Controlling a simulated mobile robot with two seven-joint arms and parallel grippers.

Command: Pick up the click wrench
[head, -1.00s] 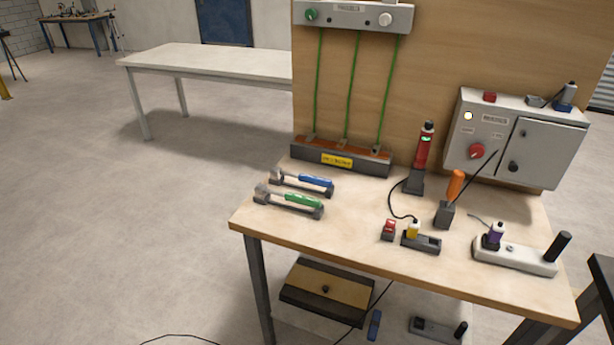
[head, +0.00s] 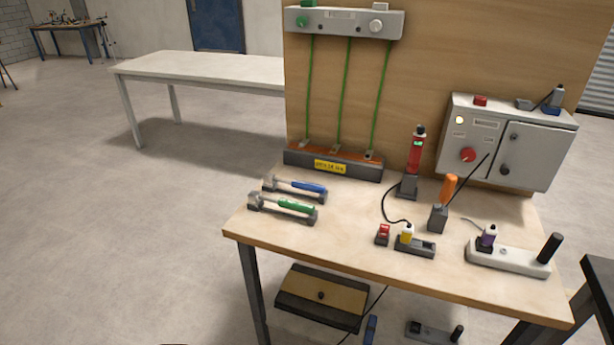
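Two wrench-like tools lie side by side in dark holders at the left of the wooden workbench (head: 345,245). One has a blue handle (head: 309,187) and lies farther back. The other has a green handle (head: 297,206) and lies nearer the front. No readable label shows which one is the click wrench. A red tool with a green display (head: 415,155) stands upright in a dark holder at the back. Neither of my grippers is in view.
An orange-handled tool (head: 448,188), small red (head: 383,234) and yellow (head: 406,234) items and a pale block with a black grip (head: 510,258) stand on the right. A grey control box (head: 538,158) and a terminal strip (head: 300,158) are behind. The bench's front left is clear.

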